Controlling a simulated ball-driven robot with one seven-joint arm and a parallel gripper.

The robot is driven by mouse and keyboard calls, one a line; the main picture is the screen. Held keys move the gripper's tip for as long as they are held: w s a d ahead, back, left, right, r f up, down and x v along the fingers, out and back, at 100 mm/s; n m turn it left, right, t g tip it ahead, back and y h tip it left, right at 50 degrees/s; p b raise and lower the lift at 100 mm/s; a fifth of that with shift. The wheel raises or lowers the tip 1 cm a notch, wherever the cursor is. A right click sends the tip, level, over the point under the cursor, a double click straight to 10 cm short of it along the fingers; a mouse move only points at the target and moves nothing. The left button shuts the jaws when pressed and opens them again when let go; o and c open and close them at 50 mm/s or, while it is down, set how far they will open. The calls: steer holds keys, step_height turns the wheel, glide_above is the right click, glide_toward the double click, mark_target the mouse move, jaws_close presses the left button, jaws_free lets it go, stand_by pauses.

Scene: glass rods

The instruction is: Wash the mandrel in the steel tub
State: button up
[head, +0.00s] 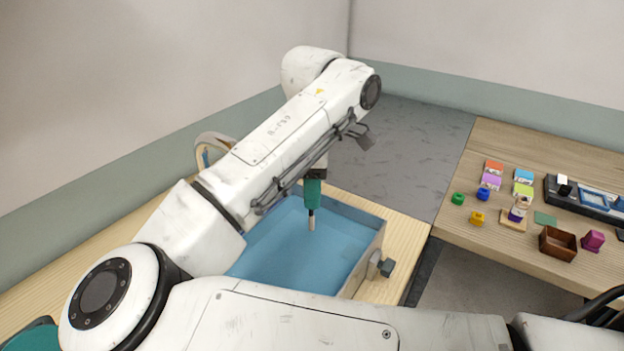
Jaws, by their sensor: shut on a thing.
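The steel tub (370,254) stands on the light wooden table and holds blue water (285,250). My gripper (311,211), below a teal section, points down over the tub. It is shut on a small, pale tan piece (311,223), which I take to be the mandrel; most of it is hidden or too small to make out. The piece hangs upright, inside the tub's outline near its right part. I cannot tell whether its tip touches the water. My arm hides the tub's left side and near edge.
A grey fixture (381,267) juts from the tub's right wall. A second wooden table (480,240) at the right carries several coloured blocks, a brown box (557,243), a magenta piece (592,241) and a black tray (585,200). A gap of grey floor separates the tables.

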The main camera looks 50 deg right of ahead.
steer(key=shift+f+b, duration=5.3)
steer(key=shift+b, duration=0.6)
steer(key=shift+a+b, duration=1.05)
steer(key=shift+a, duration=1.45)
steer(key=shift+d+b, duration=0.7)
steer(key=shift+d, duration=1.8)
steer(key=shift+a+b, duration=0.9)
steer(key=shift+a, duration=1.6)
steer(key=shift+d+b, duration=0.6)
steer(key=shift+d, duration=1.9)
steer(key=shift+r+p, duration=3.15)
steer(key=shift+r, duration=2.4)
steer(key=shift+r+p, duration=1.5)
steer(key=shift+r, duration=1)
